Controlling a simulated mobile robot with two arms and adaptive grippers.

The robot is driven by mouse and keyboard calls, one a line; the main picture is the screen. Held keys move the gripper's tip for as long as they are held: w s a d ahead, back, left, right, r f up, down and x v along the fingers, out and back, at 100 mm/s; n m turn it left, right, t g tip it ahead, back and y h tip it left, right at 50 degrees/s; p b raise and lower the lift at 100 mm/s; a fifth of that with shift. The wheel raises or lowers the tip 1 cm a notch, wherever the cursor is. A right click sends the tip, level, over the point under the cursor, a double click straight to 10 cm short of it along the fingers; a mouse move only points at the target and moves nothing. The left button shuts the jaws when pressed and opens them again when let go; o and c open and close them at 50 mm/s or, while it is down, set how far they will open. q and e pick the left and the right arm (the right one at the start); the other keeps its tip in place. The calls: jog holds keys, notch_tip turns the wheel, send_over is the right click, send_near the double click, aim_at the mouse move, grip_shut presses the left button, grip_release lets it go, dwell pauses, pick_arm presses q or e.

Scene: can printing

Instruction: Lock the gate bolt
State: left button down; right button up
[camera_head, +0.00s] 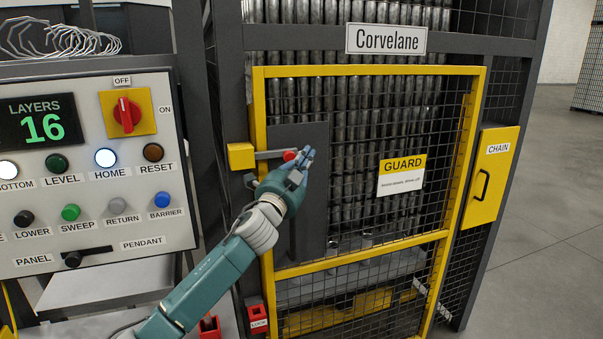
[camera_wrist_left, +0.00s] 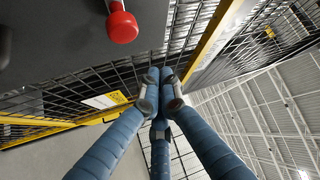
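The gate (camera_head: 362,256) is a yellow-framed mesh door, which looks closed. A dark plate (camera_head: 300,136) on its left side carries the gate bolt (camera_head: 270,154), a grey bar with a red knob (camera_head: 289,156). The bar reaches left to a yellow block (camera_head: 241,156) on the post; how far it enters the block I cannot tell. My left gripper (camera_head: 308,153) is in front of the plate, just right of the knob. In the left wrist view its fingertips (camera_wrist_left: 160,88) are together with nothing between them, and the knob (camera_wrist_left: 122,27) is apart from them. My right gripper is not in view.
A control panel (camera_head: 60,200) with buttons and a red rotary switch (camera_head: 126,112) stands left. A yellow chain box (camera_head: 492,175) with a handle is right of the gate. A guard sign (camera_head: 402,176) hangs on the mesh. Open floor (camera_head: 550,200) lies at the right.

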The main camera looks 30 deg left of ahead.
pick_arm(q)
jog(key=b+v, duration=0.1)
jog(key=v, duration=0.5)
jog(key=shift+a+b, duration=0.4)
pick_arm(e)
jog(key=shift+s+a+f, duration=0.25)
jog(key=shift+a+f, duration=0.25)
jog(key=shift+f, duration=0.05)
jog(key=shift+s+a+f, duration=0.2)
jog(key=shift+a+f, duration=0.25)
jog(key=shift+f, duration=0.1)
pick_arm(q)
jog(key=shift+d, duration=0.1)
